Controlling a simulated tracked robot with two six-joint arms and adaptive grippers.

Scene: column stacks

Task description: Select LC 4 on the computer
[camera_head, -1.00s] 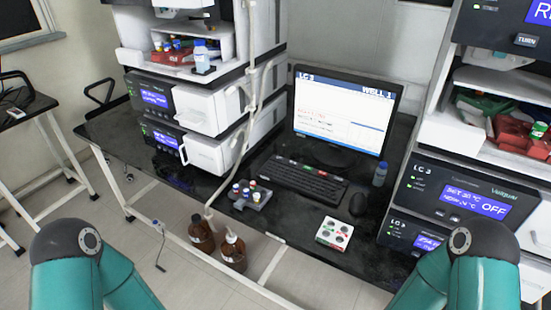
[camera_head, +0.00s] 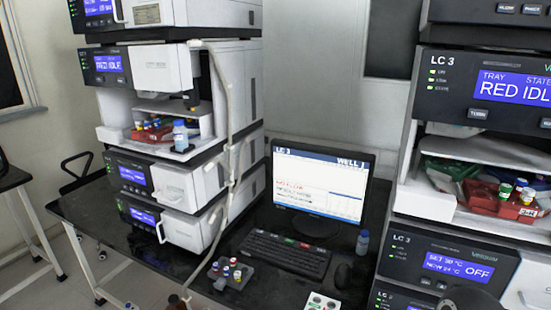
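The computer monitor (camera_head: 320,188) stands on the black bench between two instrument stacks. Its screen is lit, with "LC 3" at the top left and "WELL" plus a digit I cannot read surely at the top right. Red text and a table show below. The black keyboard (camera_head: 287,254) lies in front of it, with a few green and red keys on its far row. A black mouse (camera_head: 343,276) is to its right. A white pad with round buttons (camera_head: 320,303) is cut off by the bottom edge. Neither of my grippers is in view.
The left instrument stack (camera_head: 168,183) has an open bay with vials and a blue-capped bottle (camera_head: 180,136). The right stack (camera_head: 446,264) is labelled LC 3. A vial rack (camera_head: 231,275) and a small bottle (camera_head: 362,242) stand on the bench. A pale hose (camera_head: 229,130) hangs at left.

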